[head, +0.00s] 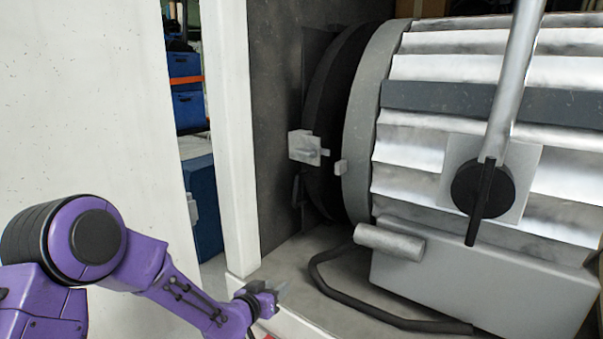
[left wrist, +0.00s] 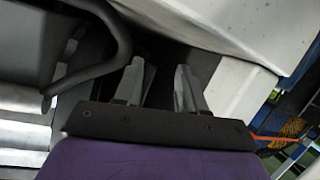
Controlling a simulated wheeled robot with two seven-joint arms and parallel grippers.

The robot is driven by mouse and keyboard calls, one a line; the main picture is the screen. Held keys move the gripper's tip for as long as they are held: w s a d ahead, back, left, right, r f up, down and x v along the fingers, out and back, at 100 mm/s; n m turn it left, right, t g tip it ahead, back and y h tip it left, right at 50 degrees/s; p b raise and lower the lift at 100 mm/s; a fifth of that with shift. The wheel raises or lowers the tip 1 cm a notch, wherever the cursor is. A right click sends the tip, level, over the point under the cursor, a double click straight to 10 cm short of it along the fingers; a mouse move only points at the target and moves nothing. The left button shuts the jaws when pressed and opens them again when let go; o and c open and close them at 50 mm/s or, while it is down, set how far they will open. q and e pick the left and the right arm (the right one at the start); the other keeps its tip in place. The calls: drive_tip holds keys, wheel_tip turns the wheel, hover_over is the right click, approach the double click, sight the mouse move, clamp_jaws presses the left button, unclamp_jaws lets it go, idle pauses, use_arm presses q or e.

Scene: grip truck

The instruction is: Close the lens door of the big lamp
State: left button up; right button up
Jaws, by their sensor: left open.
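The big lamp (head: 480,120) lies on its side at the right in the head view, with a ribbed silver housing. At its left front end is a dark round part (head: 325,120), which seems to be the lens door, beside a grey ring (head: 368,110). A metal latch block (head: 306,148) sits at its left edge, apart from a small tab on the ring. I cannot tell how far the door stands open. My left gripper (head: 279,291) is low, below and left of the door, near the shelf edge. In the left wrist view it is open and empty (left wrist: 157,85).
A white post (head: 232,130) and a pale panel (head: 80,100) stand at the left. A bent black cable or handle (head: 340,290) lies on the shelf below the lamp; it also shows in the wrist view (left wrist: 105,45). Blue bins (head: 188,108) show through the gap behind.

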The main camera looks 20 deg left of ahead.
sight(294, 193)
use_arm(q)
drive_tip(key=w+r+m+t+h+p, duration=0.1)
drive_tip(key=w+r+m+t, duration=0.15)
drive_tip(key=r, duration=0.85)
drive_tip(key=w+r+m+t+h+p, duration=0.1)
drive_tip(key=w+r, duration=0.3)
drive_tip(key=r, duration=0.7)
drive_tip(key=p+x, duration=0.1)
drive_tip(key=x, duration=0.2)
drive_tip(key=p+x, duration=0.1)
drive_tip(key=x, duration=0.2)
drive_tip(key=p+x, duration=0.1)
drive_tip(key=x, duration=0.2)
drive_tip(key=shift+a+f, duration=0.3)
drive_tip(key=shift+f, duration=0.1)
drive_tip(key=shift+w+d+f, duration=0.1)
drive_tip(key=shift+w+d, duration=0.05)
drive_tip(key=shift+w, duration=0.25)
use_arm(e)
wheel_tip(294, 193, up, 7)
drive_tip(key=shift+f, duration=0.2)
drive_tip(key=shift+d, duration=0.1)
use_arm(q)
clamp_jaws()
